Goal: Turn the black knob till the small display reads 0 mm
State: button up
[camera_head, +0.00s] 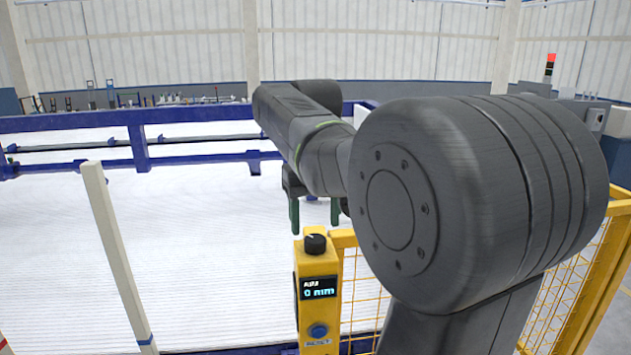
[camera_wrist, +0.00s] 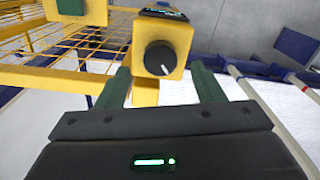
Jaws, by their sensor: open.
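The black knob (camera_head: 315,243) sits on top of a yellow control post (camera_head: 335,262). It also shows in the wrist view (camera_wrist: 160,58), with a white pointer line on its face. The small display (camera_head: 318,288) on the front of the post reads 0 mm. A blue button (camera_head: 317,331) is below the display. My gripper (camera_head: 314,212) has green fingers and hangs above the post, partly hidden by my arm. In the wrist view my gripper (camera_wrist: 162,80) is open, with one finger on each side of the knob's place in the picture. I cannot tell any contact.
A yellow mesh fence (camera_head: 365,290) stands right beside the post. A pale upright pole (camera_head: 118,255) stands to the left. Blue rails (camera_head: 140,150) cross behind, over a wide white ribbed surface (camera_head: 215,225). A signal light (camera_head: 550,65) is at the back right.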

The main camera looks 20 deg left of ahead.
aim_at(316, 239)
notch_tip(316, 239, up, 10)
dwell(0.3)
dwell(0.4)
notch_tip(316, 239, down, 14)
jog(key=shift+r, duration=0.1)
dwell(0.6)
jog(key=shift+r, duration=0.1)
